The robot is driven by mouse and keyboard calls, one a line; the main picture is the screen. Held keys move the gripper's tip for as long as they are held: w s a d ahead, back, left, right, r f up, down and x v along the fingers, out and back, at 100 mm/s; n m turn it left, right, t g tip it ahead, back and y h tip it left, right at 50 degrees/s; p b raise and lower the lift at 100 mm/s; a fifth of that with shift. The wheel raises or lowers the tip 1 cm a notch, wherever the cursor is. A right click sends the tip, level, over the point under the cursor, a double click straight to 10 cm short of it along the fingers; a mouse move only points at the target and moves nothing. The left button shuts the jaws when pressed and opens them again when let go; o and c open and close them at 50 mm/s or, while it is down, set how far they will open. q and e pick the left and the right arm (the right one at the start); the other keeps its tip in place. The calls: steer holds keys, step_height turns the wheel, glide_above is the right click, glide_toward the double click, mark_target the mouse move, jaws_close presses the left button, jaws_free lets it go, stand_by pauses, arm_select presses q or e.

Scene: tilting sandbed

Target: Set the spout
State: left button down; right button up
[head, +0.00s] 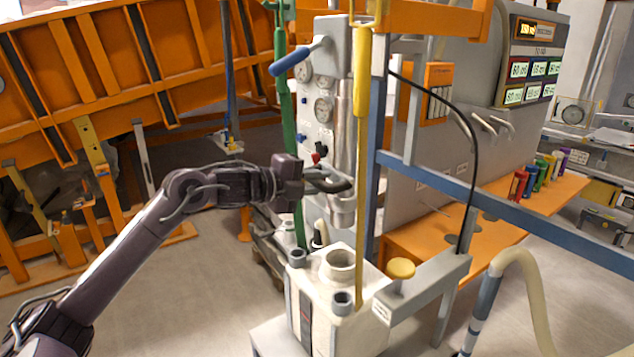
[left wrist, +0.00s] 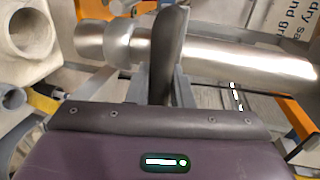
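A shiny metal tube (head: 343,150) stands upright at the gauge panel, with a dark curved handle (head: 335,184) at its lower part. The tube's lower end is above the pale block (head: 318,288) with a round open socket (head: 341,262); I cannot tell how they line up. My left gripper (head: 301,181) reaches in from the left at the handle. In the left wrist view, the dark handle (left wrist: 167,45) runs between the two grey fingers (left wrist: 162,88), which appear shut on it. The metal tube (left wrist: 225,52) crosses behind it. My right gripper is not in view.
A green rod (head: 287,120) and a yellow rod (head: 362,150) stand close beside the tube. A blue-handled lever (head: 297,60) sits above my gripper. A blue frame post (head: 374,150) is to the right. An orange ribbed structure (head: 100,70) fills the left background.

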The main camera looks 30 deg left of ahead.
arm_select(q)
steer(key=shift+f, duration=0.25)
step_height(320, 180, down, 12)
steer(key=b, duration=1.2)
steer(key=shift+f, duration=0.25)
steer(key=c, duration=1.3)
jaws_free()
steer(key=shift+d+r, duration=0.1)
steer(key=shift+r, duration=0.1)
steer(key=shift+c, duration=0.2)
